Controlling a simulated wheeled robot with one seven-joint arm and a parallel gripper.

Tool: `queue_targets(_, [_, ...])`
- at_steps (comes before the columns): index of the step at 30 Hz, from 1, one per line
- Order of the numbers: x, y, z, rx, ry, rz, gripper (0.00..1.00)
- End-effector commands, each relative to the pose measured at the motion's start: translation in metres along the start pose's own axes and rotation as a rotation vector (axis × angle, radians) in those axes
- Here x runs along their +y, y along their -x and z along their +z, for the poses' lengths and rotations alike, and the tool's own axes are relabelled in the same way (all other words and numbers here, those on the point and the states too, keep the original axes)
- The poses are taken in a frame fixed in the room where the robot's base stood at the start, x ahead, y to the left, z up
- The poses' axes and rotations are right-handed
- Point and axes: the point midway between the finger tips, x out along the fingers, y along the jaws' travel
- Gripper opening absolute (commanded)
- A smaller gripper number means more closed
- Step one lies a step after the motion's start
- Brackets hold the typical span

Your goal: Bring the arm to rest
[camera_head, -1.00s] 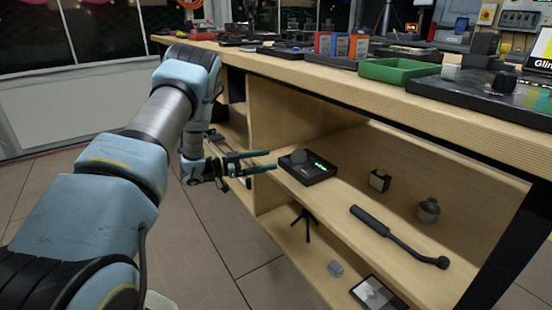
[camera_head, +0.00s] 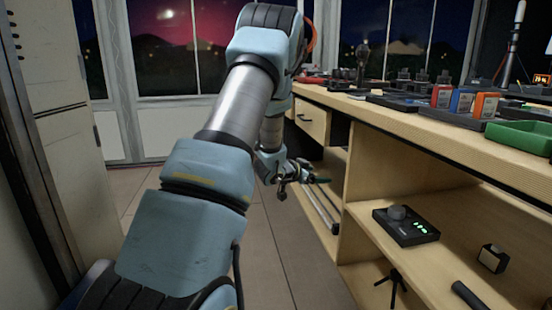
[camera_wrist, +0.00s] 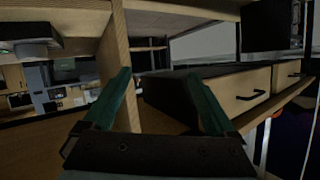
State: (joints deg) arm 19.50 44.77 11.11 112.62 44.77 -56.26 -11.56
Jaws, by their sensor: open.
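My gripper (camera_head: 306,180) is at the end of my blue and grey arm, low in the middle of the head view, beside the left end of the wooden bench. In the wrist view my gripper (camera_wrist: 160,95) shows two green fingers spread apart with nothing between them. Ahead of the fingers are a wooden upright panel (camera_wrist: 113,55) and a drawer front (camera_wrist: 246,90) with a dark handle. I cannot tell whether a finger touches the bench.
The wooden bench (camera_head: 430,130) fills the right side. Its shelf holds a black box with a knob (camera_head: 405,227) and a small dark block (camera_head: 492,258). A green tray (camera_head: 523,136) is on top. A pale cabinet (camera_head: 60,110) stands at left. Floor (camera_head: 270,255) between them is clear.

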Motion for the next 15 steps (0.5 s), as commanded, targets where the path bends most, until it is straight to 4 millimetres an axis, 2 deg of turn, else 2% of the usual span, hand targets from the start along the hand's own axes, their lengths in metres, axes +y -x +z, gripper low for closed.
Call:
queue_targets(1, [-0.018,0.023,-0.001,-0.073,0.036,-0.085,0.91])
queue_targets(3, [-0.035,0.058,0.009,-0.195,0.100,-0.190,0.91])
queue_targets(5, [-0.042,0.091,0.019,-0.304,0.162,-0.265,0.91])
queue_targets(7, [-0.041,0.134,0.032,-0.431,0.246,-0.334,0.91])
queue_targets(10, [-0.022,0.196,0.051,-0.609,0.376,-0.397,0.91])
queue_targets(12, [-0.002,0.234,0.062,-0.717,0.461,-0.415,0.91])
queue_targets(15, [0.029,0.276,0.073,-0.838,0.561,-0.417,0.91])
